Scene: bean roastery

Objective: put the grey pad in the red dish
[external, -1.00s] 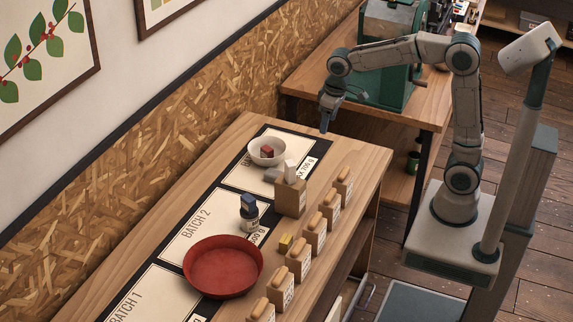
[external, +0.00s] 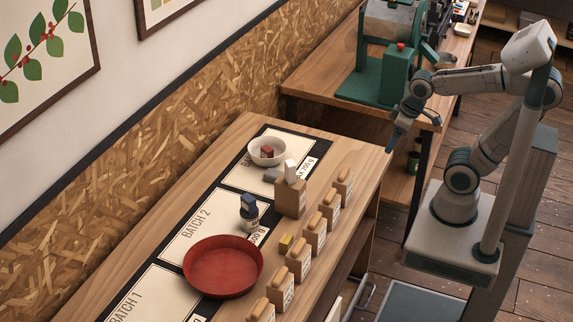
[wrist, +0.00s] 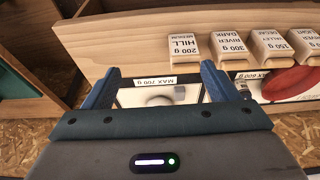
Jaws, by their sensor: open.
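The grey pad (external: 271,175) lies on the far mat, just in front of the white bowl. The round red dish (external: 224,268) stands at the near end of the same table and holds nothing that I can see. Part of the red dish (wrist: 291,84) shows at the right of the wrist view. My gripper (external: 391,148) is open and empty, raised to the right of the table's far end, well away from pad and dish. In the wrist view its fingers (wrist: 160,76) frame a mat with a small greyish shape that I cannot identify.
The white bowl (external: 282,158) holds a dark red block. A jar (external: 249,217) with a blue block stands behind the dish. Several labelled bags line the table's right edge.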

